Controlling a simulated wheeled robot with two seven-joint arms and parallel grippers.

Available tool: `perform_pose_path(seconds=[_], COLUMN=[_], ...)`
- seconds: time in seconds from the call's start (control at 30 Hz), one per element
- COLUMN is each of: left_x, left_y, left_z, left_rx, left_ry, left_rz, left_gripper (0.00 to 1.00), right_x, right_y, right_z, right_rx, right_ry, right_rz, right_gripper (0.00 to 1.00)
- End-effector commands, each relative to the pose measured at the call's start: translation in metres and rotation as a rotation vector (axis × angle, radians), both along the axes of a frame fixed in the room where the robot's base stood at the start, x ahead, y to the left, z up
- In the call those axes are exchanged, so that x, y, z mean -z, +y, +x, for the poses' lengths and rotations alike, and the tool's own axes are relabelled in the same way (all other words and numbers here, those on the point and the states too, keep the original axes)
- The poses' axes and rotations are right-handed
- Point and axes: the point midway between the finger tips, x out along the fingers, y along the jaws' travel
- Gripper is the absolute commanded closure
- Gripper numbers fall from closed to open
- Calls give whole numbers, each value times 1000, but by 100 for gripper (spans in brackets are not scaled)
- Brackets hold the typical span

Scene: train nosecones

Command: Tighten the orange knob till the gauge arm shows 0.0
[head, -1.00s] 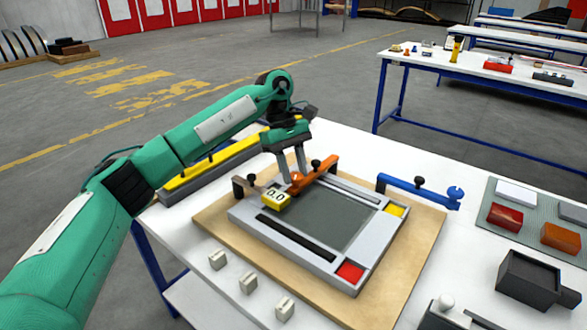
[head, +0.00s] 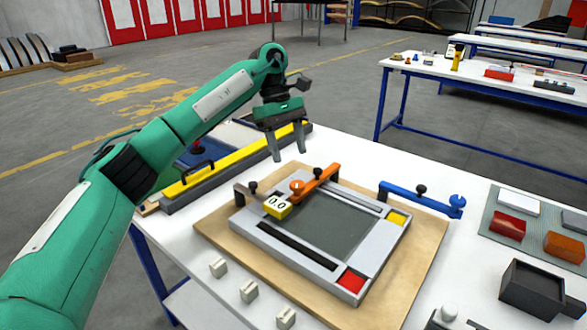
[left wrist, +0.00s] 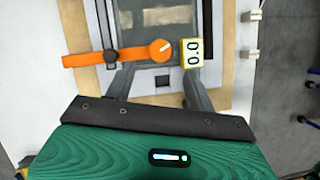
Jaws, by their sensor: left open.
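The orange knob (head: 297,187) sits on the end of the orange gauge arm (head: 322,179), above the grey frame. In the left wrist view the round knob (left wrist: 161,49) carries a white line. Beside it a yellow block, the readout (head: 277,206), shows 0.0; it also reads 0.0 in the left wrist view (left wrist: 193,53). My left gripper (head: 289,158) is open and empty, raised above and behind the knob, apart from it. Its two fingers also show in the left wrist view (left wrist: 157,92), below the knob in the picture. My right gripper is not in view.
The grey frame (head: 268,243) lies on a wooden board (head: 222,243) on the white table. A blue arm (head: 420,194) stands to the right. A yellow bar (head: 215,172) lies at the back left. Several small white blocks (head: 249,291) are in front.

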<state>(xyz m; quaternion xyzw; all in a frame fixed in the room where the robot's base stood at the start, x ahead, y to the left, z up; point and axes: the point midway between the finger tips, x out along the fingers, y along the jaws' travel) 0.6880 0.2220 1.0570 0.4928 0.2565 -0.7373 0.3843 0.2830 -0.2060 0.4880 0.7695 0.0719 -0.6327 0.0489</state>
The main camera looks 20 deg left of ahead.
Motion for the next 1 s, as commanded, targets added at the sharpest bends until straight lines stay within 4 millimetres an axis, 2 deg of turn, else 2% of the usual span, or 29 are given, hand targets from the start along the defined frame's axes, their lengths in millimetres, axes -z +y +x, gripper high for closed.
perform_pose_path(seconds=[0.1,0.2,0.3,0.53,0.9,1.0], left_x=[-27,-43,-52,-59,-59,-64], left_y=[8,14,17,19,19,19], left_z=[7,10,12,14,14,14], left_rx=[-1,-2,0,0,1,1], left_ry=[-2,-1,-1,0,0,0], left_rz=[0,1,-1,0,0,0], left_gripper=[45,45,45,45,45,45], right_x=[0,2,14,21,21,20], right_y=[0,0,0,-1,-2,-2], right_z=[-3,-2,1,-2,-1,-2], right_rx=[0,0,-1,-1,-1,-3], right_ry=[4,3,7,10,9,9], right_rz=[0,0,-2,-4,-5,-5], right_gripper=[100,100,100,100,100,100])
